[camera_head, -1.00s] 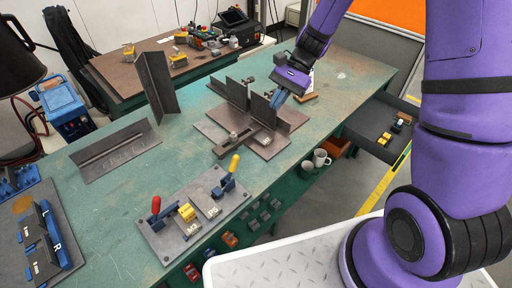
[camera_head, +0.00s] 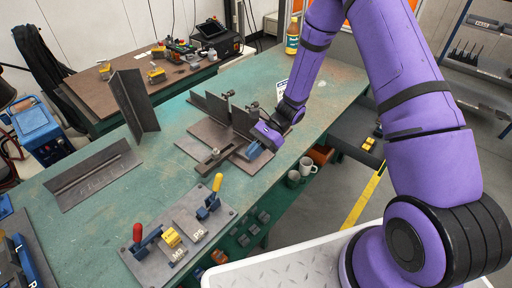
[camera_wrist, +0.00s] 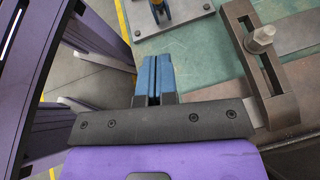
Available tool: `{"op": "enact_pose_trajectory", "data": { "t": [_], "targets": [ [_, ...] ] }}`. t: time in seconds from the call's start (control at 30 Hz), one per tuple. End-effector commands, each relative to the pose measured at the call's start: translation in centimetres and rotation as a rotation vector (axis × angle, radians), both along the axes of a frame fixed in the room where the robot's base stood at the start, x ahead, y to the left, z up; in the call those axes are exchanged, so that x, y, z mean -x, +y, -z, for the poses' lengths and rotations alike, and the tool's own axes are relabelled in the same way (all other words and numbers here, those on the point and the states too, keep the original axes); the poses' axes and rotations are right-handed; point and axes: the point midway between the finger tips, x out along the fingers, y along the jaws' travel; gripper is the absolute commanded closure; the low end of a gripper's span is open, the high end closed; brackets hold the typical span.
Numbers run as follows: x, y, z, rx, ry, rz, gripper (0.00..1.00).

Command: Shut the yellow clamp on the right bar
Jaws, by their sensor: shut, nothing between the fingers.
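The clamp with the yellow handle (camera_head: 217,182) stands on a grey plate (camera_head: 150,262) at the table's front edge. Its body is blue and its handle points up, slightly tilted. A pale labelled bar (camera_head: 196,234) lies in front of it. A second clamp with a red handle (camera_head: 138,233) stands to its left. My gripper (camera_head: 253,150) is up and right of the yellow-handled clamp, apart from it, by the front of the dark fixture. Its blue fingers (camera_wrist: 155,78) are shut and empty in the wrist view. There, part of a blue-and-yellow clamp (camera_wrist: 157,10) shows at the top edge.
The dark fixture (camera_head: 215,135) with upright plates stands beside my gripper. Its slotted strap (camera_wrist: 262,70) with a bolt is right of the fingers. Angle steel (camera_head: 133,105) stands behind. Mugs (camera_head: 307,166) are below the table's front edge. Green tabletop (camera_head: 165,165) lies clear left of the fixture.

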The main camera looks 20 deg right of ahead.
Motion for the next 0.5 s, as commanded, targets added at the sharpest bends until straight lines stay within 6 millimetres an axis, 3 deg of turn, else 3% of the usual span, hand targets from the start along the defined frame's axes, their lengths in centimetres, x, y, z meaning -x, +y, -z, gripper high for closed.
{"op": "enact_pose_trajectory", "data": {
  "t": [0.3, 0.5],
  "targets": [
    [2.3, 4.8, 2.8, 0.000, 0.001, -0.004, 1.00],
    [3.2, 7.0, 1.9, 0.000, -0.002, -0.002, 1.00]
  ]
}}
